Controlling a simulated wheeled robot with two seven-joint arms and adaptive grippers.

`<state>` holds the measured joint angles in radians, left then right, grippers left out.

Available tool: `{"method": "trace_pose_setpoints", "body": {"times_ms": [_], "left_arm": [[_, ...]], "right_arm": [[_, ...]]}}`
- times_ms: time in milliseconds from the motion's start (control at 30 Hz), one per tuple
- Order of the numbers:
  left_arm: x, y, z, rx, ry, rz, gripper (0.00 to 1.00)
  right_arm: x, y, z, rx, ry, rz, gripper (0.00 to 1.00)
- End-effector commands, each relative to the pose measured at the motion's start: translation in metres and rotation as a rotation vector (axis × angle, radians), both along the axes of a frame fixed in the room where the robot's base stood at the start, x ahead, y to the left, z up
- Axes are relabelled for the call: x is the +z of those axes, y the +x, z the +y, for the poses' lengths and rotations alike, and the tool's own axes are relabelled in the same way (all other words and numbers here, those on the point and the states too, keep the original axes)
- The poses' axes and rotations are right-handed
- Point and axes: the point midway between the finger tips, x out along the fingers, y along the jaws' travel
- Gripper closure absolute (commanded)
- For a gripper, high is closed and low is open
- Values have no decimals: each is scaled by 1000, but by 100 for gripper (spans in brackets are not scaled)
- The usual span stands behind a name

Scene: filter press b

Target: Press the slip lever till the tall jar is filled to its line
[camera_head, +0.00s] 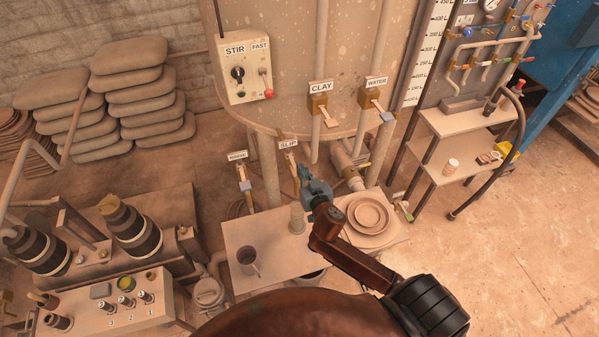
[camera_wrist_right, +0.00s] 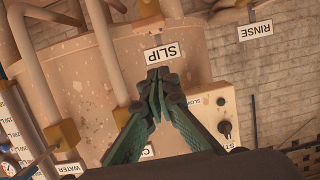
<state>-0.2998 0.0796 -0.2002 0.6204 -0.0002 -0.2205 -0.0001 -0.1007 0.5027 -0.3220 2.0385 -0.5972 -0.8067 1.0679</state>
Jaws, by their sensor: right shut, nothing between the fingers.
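The SLIP label (camera_head: 288,144) hangs at the tank's lower rim, with the narrow slip lever (camera_head: 293,166) below it. My right gripper (camera_head: 311,185) is shut and empty, just right of and below the lever; I cannot tell whether it touches. The wrist view is upside down and shows the closed fingers (camera_wrist_right: 158,76) close to the SLIP label (camera_wrist_right: 165,52), hiding most of the valve. A tall pale jar (camera_head: 297,218) stands upright on the bench below the gripper. Its fill line and contents cannot be made out. My left gripper is not in view.
The rinse valve (camera_head: 243,178) is left of the slip lever; the clay valve (camera_head: 320,103) and water valve (camera_head: 373,100) are higher right. A dark mug (camera_head: 247,259) and stacked dishes (camera_head: 369,215) share the bench (camera_head: 275,232).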

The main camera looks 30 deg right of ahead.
Motion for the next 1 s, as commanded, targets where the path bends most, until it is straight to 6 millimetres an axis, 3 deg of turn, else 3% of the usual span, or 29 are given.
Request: {"method": "trace_pose_setpoints", "body": {"times_ms": [133, 200, 400, 867, 1000], "left_arm": [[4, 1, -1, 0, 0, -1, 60], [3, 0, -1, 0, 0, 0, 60], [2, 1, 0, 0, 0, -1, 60], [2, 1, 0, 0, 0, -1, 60], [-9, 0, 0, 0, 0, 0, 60]], "right_arm": [[-6, 29, -7, 0, -4, 1, 100], [-22, 27, -8, -1, -1, 6, 100], [-43, 27, -7, -1, 0, 3, 100], [-48, 27, -6, 0, 1, 1, 100], [-53, 27, -6, 0, 1, -13, 100]]}}
